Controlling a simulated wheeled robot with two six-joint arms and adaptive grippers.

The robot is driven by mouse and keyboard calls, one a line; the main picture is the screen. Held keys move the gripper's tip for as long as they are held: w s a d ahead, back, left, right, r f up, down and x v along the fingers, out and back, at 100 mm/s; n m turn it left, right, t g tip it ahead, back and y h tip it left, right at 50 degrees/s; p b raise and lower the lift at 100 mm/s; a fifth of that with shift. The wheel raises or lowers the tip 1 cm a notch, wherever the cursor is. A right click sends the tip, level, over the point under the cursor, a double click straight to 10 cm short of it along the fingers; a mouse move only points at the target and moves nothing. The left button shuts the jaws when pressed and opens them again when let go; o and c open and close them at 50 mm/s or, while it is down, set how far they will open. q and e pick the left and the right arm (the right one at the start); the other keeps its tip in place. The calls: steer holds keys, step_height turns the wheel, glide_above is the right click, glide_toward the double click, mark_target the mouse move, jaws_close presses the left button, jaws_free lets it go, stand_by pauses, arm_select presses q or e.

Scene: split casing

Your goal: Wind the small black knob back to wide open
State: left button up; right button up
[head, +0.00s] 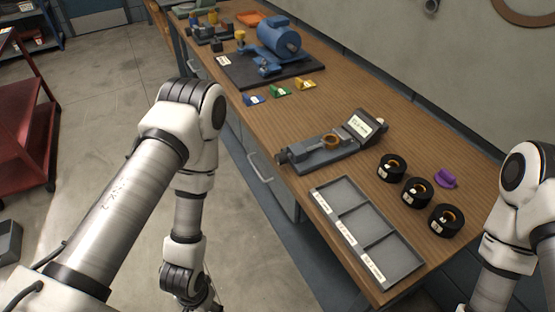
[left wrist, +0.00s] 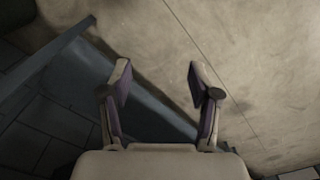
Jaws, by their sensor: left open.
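My left arm hangs in front of the bench, away from the device. My right gripper is out of view.
A grey tray with compartments (head: 341,217) lies near the front edge. Several black rings, such as one (head: 391,167), and a purple part (head: 446,179) lie right of the device. A blue motor (head: 279,39) stands farther back. Bench around the device's left is clear.

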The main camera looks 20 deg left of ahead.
arm_select(q)
steer(key=w+d+r+m+t+h, duration=0.1)
steer(key=w+d+m+t+h, duration=0.2)
steer(key=w, duration=0.7)
steer(key=w+d+r+m+t+h, duration=0.15)
steer(key=w+d+t, duration=0.25)
steer(key=w, duration=0.5)
steer(key=m+t+h, duration=0.4)
steer(key=t+h, duration=0.1)
steer(key=h, duration=0.2)
glide_toward(277, 160)
steer(key=d+f, duration=0.5)
steer(key=d, duration=0.2)
steer(key=w+a+r+h, duration=0.1)
steer(key=w+a+r, duration=0.1)
steer(key=a+r, duration=0.25)
steer(key=shift+m+t, duration=0.4)
steer(key=shift+m, duration=0.05)
steer(key=x, duration=0.2)
steer(key=p+x, duration=0.1)
steer(key=x, duration=0.1)
steer(key=p+x, duration=0.1)
steer(key=x, duration=0.1)
steer(key=shift+w+a+f, duration=0.15)
steer(key=shift+w+f, duration=0.05)
steer(key=shift+f, duration=0.05)
steer(key=shift+w+d, duration=0.3)
steer(key=shift+w, duration=0.1)
steer(key=shift+f, duration=0.1)
steer(key=c, duration=1.2)
